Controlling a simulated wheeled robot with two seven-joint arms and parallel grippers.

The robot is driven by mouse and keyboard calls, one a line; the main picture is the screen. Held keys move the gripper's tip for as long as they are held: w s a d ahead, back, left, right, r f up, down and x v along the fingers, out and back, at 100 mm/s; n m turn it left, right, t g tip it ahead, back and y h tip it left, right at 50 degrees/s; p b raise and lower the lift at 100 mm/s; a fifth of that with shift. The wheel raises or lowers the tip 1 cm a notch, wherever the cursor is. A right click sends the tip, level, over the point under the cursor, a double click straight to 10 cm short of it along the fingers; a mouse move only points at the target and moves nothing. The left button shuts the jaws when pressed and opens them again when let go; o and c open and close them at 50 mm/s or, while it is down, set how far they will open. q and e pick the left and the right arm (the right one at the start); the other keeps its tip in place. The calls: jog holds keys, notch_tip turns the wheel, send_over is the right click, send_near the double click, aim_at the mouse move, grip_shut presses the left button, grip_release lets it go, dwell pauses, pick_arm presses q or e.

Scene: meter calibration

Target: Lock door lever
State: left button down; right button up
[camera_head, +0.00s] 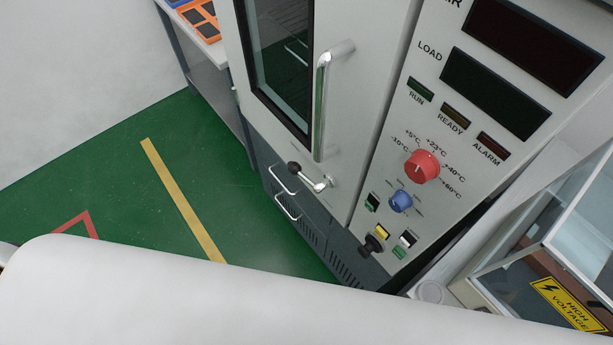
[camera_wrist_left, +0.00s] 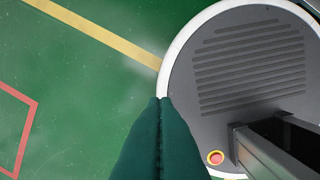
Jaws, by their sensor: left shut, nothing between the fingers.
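The door lever (camera_head: 311,180) is a short metal arm with a black knob at its upper left end. It sits low on the pale cabinet door (camera_head: 364,100), below the long vertical door handle (camera_head: 321,105). The door looks closed against the control panel side, with a thin seam between them. My left gripper (camera_wrist_left: 165,100) shows only in the left wrist view, pointing down over the green floor and the rim of my round base. Its two dark green fingers are together and empty, away from the lever. My right gripper is not seen.
The control panel has a red dial (camera_head: 422,167), a blue dial (camera_head: 400,201) and several small switches. A glass case with a yellow high voltage sign (camera_head: 567,302) stands at the right. A white arm link of mine crosses the bottom. The green floor (camera_head: 130,195) at left is clear.

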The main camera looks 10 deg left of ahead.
pick_arm(q)
jog(key=w+a+r+t+b, duration=0.1)
jog(key=w+a+t+b, duration=0.15)
jog(key=w, duration=0.65)
jog(key=w+a+r+t+b, duration=0.1)
jog(key=w+a+t+b, duration=0.2)
jog(key=w, duration=0.6)
jog(key=w+r+t+h+b, duration=0.2)
jog(key=w+r+t+b, duration=0.25)
jog(key=w+r, duration=0.45)
jog(key=w+d+r+m+t+h+b, duration=0.1)
jog(key=w+d+r+t+h+b, duration=0.2)
jog(key=r, duration=0.4)
jog(key=w+d+r+m+t+h+b, duration=0.1)
jog(key=w+d+r+t+h+b, duration=0.2)
jog(key=r, duration=0.4)
jog(key=s+d+r+m+t+h+b, duration=0.1)
jog(key=r+h, duration=0.5)
jog(key=r, duration=0.7)
jog(key=shift+s+d+m+h+b, duration=0.35)
jog(key=shift+d+m+b, duration=0.35)
jog(key=shift+d, duration=0.35)
jog(key=shift+r, duration=0.1)
